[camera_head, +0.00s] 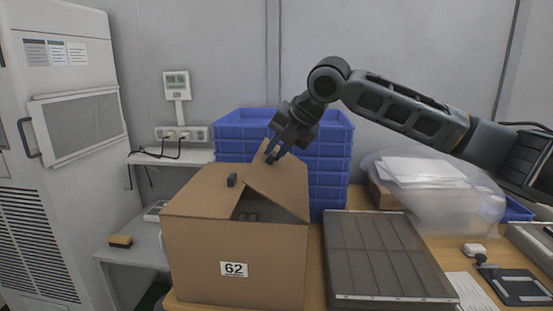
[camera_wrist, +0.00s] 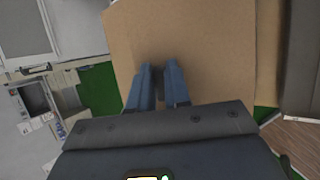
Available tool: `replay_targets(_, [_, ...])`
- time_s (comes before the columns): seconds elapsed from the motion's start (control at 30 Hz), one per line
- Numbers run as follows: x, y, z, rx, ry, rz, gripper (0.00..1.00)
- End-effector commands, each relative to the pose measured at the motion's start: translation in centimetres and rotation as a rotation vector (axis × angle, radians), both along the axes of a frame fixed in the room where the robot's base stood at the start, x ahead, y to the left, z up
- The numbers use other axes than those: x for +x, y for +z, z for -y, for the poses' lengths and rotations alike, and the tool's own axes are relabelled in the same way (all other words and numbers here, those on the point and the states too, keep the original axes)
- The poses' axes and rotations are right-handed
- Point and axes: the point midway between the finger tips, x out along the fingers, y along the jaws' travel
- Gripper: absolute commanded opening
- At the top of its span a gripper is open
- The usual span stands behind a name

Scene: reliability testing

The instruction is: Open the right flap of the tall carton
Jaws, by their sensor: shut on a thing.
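The tall carton (camera_head: 195,250) is brown, with a "62" label on its front, and stands on the wooden table. Its left flap (camera_head: 203,193) lies nearly flat with a small dark handle (camera_head: 232,180) on it. The right flap (camera_head: 282,185) is tilted up, and a dark gap shows beneath its front edge. My gripper (camera_head: 271,157) is at the flap's upper end. In the wrist view its fingers (camera_wrist: 158,72) are closed on a small dark piece against cardboard, seemingly the right flap's handle. The exact contact is partly hidden by the fingers.
Stacked blue crates (camera_head: 330,165) stand close behind the carton. A grey ridged panel or case (camera_head: 380,255) lies right of it, with a clear plastic bin (camera_head: 440,195) behind. A lower shelf with a brush (camera_head: 120,241) is at left.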

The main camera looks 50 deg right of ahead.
Motion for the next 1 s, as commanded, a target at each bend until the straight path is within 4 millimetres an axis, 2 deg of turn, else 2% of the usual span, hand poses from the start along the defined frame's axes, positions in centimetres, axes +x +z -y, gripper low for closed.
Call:
replay_targets(0.4, [-3.5, 1.3, 2.8, 0.255, -0.002, 0.314, 0.00])
replay_targets(1.0, [-8.1, 1.5, 6.5, 0.562, 0.001, 0.694, 0.00])
